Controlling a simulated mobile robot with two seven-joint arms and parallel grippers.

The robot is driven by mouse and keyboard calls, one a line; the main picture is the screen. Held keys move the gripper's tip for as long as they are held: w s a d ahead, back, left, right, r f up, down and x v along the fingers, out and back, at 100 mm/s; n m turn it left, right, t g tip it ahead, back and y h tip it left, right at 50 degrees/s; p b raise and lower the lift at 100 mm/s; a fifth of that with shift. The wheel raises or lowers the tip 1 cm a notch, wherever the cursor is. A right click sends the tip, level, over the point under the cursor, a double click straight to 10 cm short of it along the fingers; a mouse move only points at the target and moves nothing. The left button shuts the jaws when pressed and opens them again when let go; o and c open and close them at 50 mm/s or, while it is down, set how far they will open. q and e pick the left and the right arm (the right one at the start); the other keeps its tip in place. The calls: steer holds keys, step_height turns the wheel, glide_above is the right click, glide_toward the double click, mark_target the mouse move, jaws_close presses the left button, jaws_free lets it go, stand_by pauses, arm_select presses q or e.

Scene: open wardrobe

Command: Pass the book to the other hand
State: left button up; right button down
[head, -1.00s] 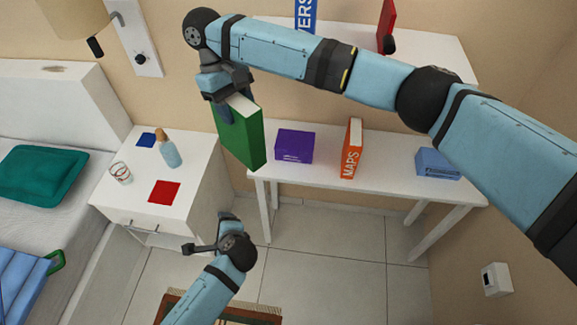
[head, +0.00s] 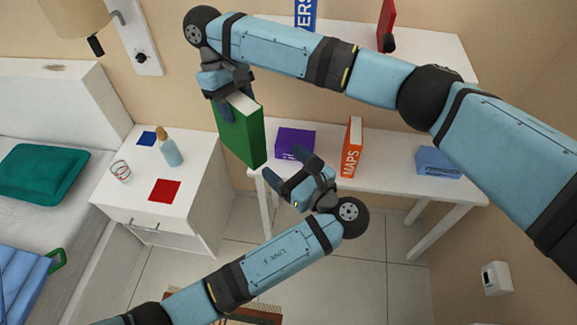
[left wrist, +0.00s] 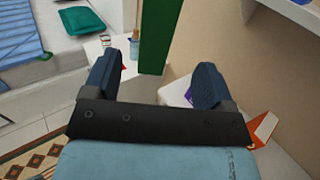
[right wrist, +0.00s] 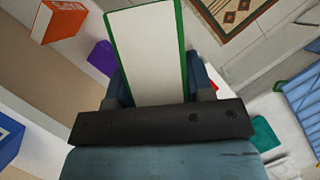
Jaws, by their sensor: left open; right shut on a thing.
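The green book (head: 240,135) hangs upright in the head view, above the gap between the bedside table and the bench. My right gripper (head: 226,98) is shut on its upper end; the book's white page edge (right wrist: 146,55) shows between the fingers in the right wrist view. My left gripper (head: 289,171) is open and empty, to the right of and below the book, its fingers pointing up and left toward it. In the left wrist view the green book (left wrist: 159,35) stands beyond and between the open fingers (left wrist: 165,85), apart from them.
A white bench (head: 390,191) holds a purple book (head: 295,144), an orange MAPS book (head: 352,147) and a blue book (head: 437,162). The bedside table (head: 125,205) carries a bottle (head: 171,152), a glass (head: 121,172) and a red square (head: 164,190). A shelf is at the top right.

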mark_target(259, 142)
arm_select(q)
steer(key=x, duration=1.1)
steer(key=shift+a, duration=0.1)
steer(key=c, duration=1.3)
arm_select(e)
steer(key=shift+c, duration=2.2)
jaws_free()
